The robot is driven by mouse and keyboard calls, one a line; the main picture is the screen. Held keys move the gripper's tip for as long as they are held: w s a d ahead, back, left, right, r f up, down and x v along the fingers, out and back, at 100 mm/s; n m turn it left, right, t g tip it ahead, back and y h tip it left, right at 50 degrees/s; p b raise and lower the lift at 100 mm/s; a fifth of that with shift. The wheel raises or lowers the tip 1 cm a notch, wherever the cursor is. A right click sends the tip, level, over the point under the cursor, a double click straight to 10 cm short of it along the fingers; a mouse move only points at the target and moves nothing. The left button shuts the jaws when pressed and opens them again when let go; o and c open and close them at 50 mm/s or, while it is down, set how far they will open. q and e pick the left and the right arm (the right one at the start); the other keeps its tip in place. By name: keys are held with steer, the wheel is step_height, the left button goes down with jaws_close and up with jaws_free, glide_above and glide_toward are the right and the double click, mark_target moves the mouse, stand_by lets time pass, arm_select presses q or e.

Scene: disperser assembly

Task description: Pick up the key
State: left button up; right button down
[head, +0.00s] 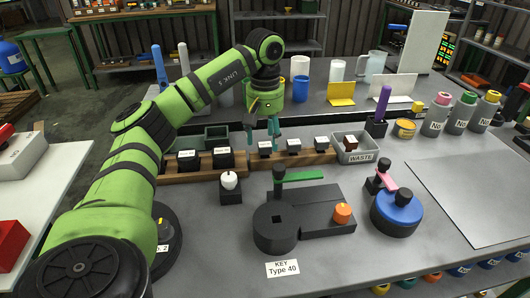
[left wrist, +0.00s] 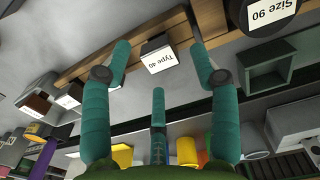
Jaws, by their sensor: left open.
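A small dark block with a white "Type 40" label (left wrist: 160,55) sits on the wooden rack in the left wrist view. It appears to be the leftmost small block (head: 265,148) in the head view, where its label is too small to read. A label reading "KEY Type 40" (head: 281,268) lies at the table's front. My left gripper (head: 262,125) is open and empty, its fingers pointing down beside the rack. In the left wrist view its fingertips (left wrist: 160,50) are spread apart, with the block between them in the picture. My right gripper is out of view.
A black fixture (head: 275,228) with a green-handled part stands in front of the rack. A black holder with a white knob (head: 231,188) is to its left. The grey WASTE bin (head: 355,149) is at the rack's right end. Cups and bottles stand behind.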

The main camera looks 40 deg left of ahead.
mark_target(265, 145)
arm_select(q)
steer(key=shift+s+f, duration=0.1)
steer(key=shift+f, duration=1.4)
jaws_close()
steer(key=shift+r, duration=0.1)
